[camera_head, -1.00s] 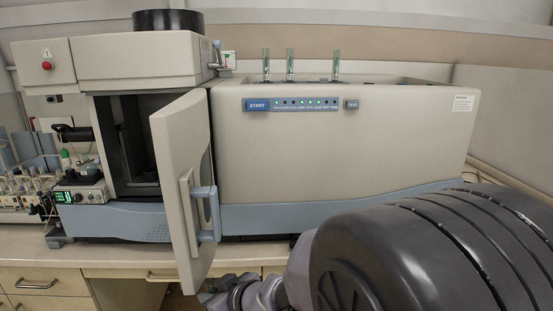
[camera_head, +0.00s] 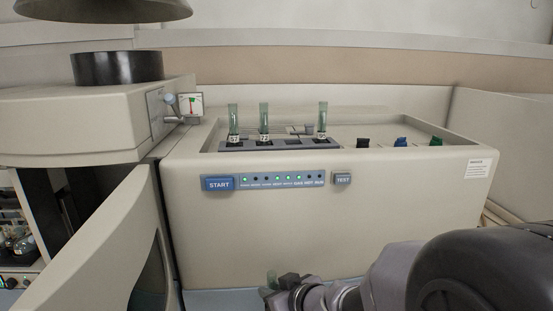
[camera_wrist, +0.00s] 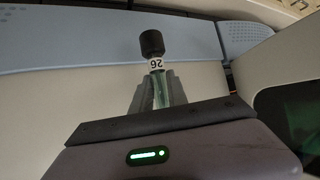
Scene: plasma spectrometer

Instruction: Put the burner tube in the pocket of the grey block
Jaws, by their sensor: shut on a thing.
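My gripper (camera_head: 277,283) is low at the bottom of the head view, in front of the machine's front panel and below its top. It is shut on a greenish glass burner tube (camera_wrist: 158,92) with a black end (camera_wrist: 151,42) and a white number label, clear in the wrist view. In the head view only a small green bit of the tube shows beside the gripper. The grey block (camera_head: 290,143) lies in the recess on top of the machine. Three upright green tubes with labels stand in it, two at left and one at right. Its open pocket cannot be made out clearly.
The machine's front panel has a START button (camera_head: 219,184) and a TEST button (camera_head: 342,179). The door (camera_head: 105,245) stands open at left. Black, blue and green knobs (camera_head: 401,142) sit right of the block. A gauge (camera_head: 190,105) stands at left. The air above the block is clear.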

